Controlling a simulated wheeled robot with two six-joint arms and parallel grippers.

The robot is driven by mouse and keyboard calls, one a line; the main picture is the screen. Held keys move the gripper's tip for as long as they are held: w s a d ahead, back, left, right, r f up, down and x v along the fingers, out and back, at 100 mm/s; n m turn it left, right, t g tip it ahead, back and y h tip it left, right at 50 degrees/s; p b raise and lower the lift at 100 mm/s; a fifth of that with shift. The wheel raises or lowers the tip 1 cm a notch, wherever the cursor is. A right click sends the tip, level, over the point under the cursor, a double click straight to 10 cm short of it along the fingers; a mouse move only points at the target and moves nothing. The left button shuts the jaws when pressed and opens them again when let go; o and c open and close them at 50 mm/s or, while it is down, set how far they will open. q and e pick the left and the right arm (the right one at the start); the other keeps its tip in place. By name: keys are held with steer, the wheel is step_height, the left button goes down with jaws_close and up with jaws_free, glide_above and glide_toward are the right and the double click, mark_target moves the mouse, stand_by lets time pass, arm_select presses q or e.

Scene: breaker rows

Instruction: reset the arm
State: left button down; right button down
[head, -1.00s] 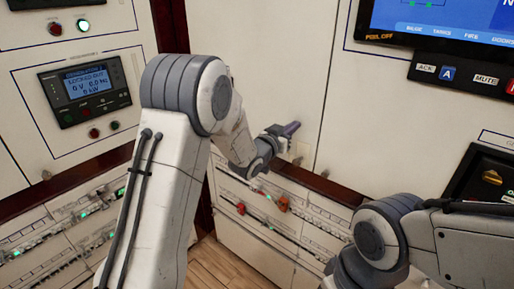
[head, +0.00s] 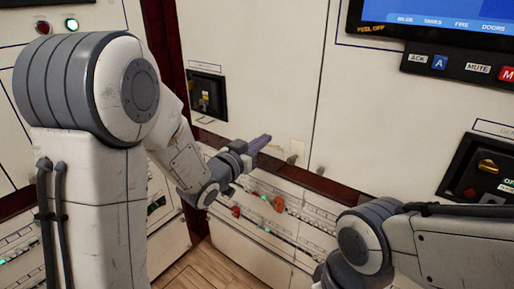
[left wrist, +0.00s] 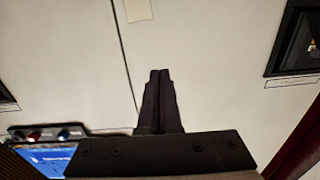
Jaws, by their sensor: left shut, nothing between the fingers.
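My left gripper (head: 262,143) is at the end of the left arm, in front of the pale cabinet wall (head: 270,65) and above the breaker rows. Its dark fingers are shut together with nothing between them. In the left wrist view the closed fingers (left wrist: 159,78) stand out against the pale panels, with no object at their tips. My right arm (head: 375,240) is at the lower right in the head view, and its gripper is not seen.
Breaker rows (head: 262,226) with orange-red pieces (head: 278,203) lie below the left gripper. A recessed black switch (head: 207,95) is left of it. A screen (head: 440,18) with a button strip (head: 455,65) and a rotary-switch box (head: 482,172) are at right.

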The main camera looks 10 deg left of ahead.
arm_select(q)
steer(key=s+d+f+g+y+p, duration=0.2)
steer(key=s+d+f+g, duration=0.15)
steer(key=s, duration=0.25)
steer(key=s+d+f+g+y+p, duration=0.1)
steer(key=s+d+f+g, duration=0.15)
steer(key=s+g, duration=0.2)
steer(key=s+d+m+g+y+p, duration=0.1)
steer(key=s+g, duration=0.7)
steer(key=s, duration=1.6)
steer(key=shift+s+d+m+g+y+p, duration=0.15)
steer(key=shift+s+m+g+y+p, duration=0.15)
steer(key=shift+m+y+p, duration=0.6)
steer(key=shift+d, duration=0.1)
